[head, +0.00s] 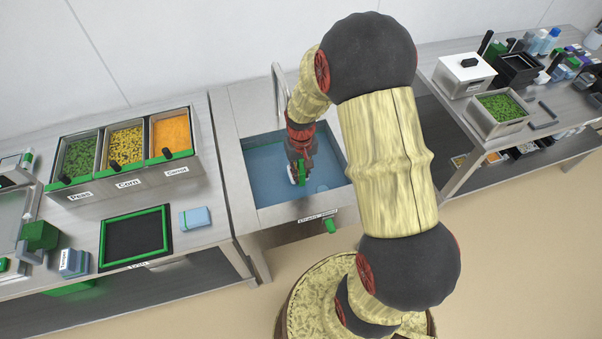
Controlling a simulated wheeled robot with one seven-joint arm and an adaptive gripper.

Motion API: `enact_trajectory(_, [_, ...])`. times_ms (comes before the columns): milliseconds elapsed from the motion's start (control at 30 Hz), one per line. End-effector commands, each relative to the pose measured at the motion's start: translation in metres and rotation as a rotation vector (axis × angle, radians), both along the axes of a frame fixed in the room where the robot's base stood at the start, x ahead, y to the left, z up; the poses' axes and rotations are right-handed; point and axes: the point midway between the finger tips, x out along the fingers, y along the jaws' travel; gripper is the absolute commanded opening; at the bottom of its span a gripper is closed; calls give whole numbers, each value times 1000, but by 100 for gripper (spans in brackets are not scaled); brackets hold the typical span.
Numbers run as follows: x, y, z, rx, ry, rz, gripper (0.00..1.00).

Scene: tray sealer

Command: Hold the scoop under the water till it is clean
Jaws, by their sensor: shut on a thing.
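My gripper (299,165) points down into the sink (240,165) and is shut on the scoop (301,178). Only a small green part of the scoop shows at the fingers, with a pale patch beside it. The rest is hidden by the gripper or too small to make out. The sink basin looks blue, as if it holds water. The tap (277,85) is a thin curved metal pipe at the back of the sink. Its outlet is hidden behind my arm, and I cannot see whether water runs onto the scoop.
Left of the sink, a counter holds bins of peas (78,160), corn (124,148) and carrot (170,135), a green-framed dark mat (135,236) and a blue sponge-like block (195,218). A green knob (330,226) sits on the sink front. A crowded counter stands right.

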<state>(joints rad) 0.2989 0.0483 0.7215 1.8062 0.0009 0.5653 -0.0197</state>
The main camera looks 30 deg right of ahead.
Motion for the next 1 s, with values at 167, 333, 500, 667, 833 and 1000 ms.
enact_trajectory(167, [0,0,24,0,0,0,0])
enact_trajectory(333, [0,0,42,0,-1,0,0])
enact_trajectory(500, [1,0,61,0,-1,0,0])
enact_trajectory(667, [1,0,78,0,-1,0,0])
enact_trajectory(833, [0,0,96,0,-1,0,0])
enact_trajectory(1000, [0,0,109,0,-1,0,0])
